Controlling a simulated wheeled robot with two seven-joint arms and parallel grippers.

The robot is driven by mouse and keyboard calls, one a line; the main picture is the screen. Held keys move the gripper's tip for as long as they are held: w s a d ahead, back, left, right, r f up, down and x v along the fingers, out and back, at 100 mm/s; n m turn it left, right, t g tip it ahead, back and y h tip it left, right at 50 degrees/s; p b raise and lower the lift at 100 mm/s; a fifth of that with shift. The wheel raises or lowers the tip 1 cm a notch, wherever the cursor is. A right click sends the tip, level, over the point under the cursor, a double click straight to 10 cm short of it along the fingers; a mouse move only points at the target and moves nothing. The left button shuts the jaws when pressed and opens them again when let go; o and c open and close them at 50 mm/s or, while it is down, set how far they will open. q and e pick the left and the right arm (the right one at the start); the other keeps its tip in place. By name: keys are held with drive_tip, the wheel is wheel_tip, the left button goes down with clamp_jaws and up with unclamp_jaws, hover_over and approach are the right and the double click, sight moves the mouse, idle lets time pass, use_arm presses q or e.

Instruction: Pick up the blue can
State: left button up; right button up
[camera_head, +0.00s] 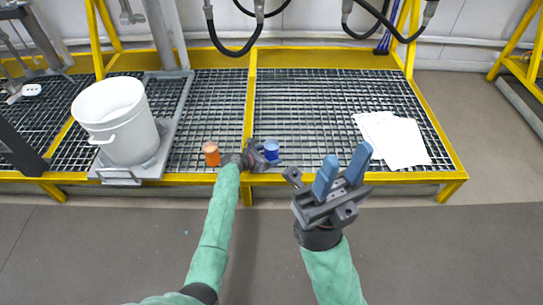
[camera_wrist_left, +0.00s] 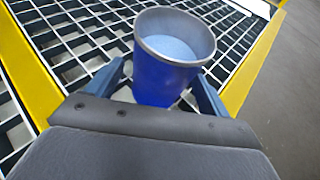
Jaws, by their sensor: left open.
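The blue can (camera_head: 271,149) stands upright on the metal grating near the front yellow edge. In the left wrist view the blue can (camera_wrist_left: 170,58) is open-topped and shows a light blue inside. My left gripper (camera_head: 267,153) is at the can, with one finger on each side of it. In the left wrist view the fingers of my left gripper (camera_wrist_left: 160,92) are apart, and I cannot tell whether they touch the can. My right gripper (camera_head: 345,170) is raised in front of the platform, its blue fingers spread and nothing between them.
An orange can (camera_head: 211,154) stands left of my left gripper. A white bucket (camera_head: 118,120) stands on a scale (camera_head: 165,145) further left. White papers (camera_head: 393,140) lie on the grating (camera_head: 320,105) at the right. Black hoses (camera_head: 236,50) hang at the back.

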use_arm(q)
drive_tip(key=shift+w+d+f, duration=0.15)
drive_tip(key=shift+w+d, duration=0.1)
drive_tip(key=c, duration=1.2)
drive_tip(key=shift+r, duration=0.2)
